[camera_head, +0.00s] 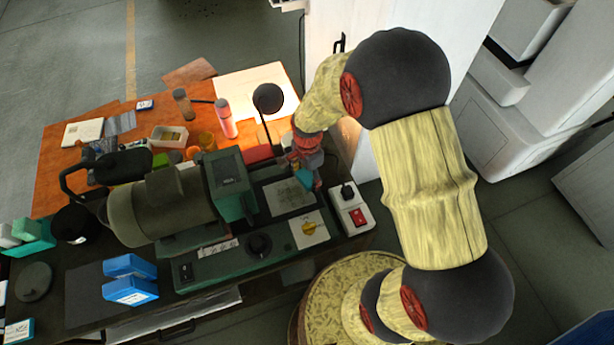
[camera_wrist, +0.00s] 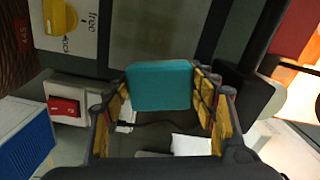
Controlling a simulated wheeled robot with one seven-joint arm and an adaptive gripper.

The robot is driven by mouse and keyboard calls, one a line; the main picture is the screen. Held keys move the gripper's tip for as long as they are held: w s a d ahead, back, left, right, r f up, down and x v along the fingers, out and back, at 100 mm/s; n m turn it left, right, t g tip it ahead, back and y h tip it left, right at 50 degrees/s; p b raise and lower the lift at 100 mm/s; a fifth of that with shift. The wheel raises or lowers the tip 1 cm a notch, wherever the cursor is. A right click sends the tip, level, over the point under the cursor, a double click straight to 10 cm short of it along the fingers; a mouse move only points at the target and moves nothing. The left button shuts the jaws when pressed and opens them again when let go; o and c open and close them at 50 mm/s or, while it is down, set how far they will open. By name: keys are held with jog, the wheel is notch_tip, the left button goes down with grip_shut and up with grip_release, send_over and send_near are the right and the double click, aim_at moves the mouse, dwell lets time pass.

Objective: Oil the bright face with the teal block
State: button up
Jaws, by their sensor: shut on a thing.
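My gripper (camera_head: 307,166) is shut on the teal block (camera_wrist: 160,85), with a finger on either side of it in the wrist view. In the head view the teal block (camera_head: 304,178) shows only in part below the gripper. A pale grey rectangular plate (camera_head: 289,197), which looks like the bright face, lies on the green machine (camera_head: 230,262). It also shows in the wrist view (camera_wrist: 150,35), beyond the block. The block is at the plate's upper right in the head view; whether they touch I cannot tell.
A white switch box (camera_head: 352,217) with a red switch stands right of the plate. A black lamp (camera_head: 267,98) rises behind it. A panel with a yellow knob (camera_head: 309,228) is in front.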

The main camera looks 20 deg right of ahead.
jog(key=shift+f+b, duration=0.35)
jog(key=shift+f, duration=0.15)
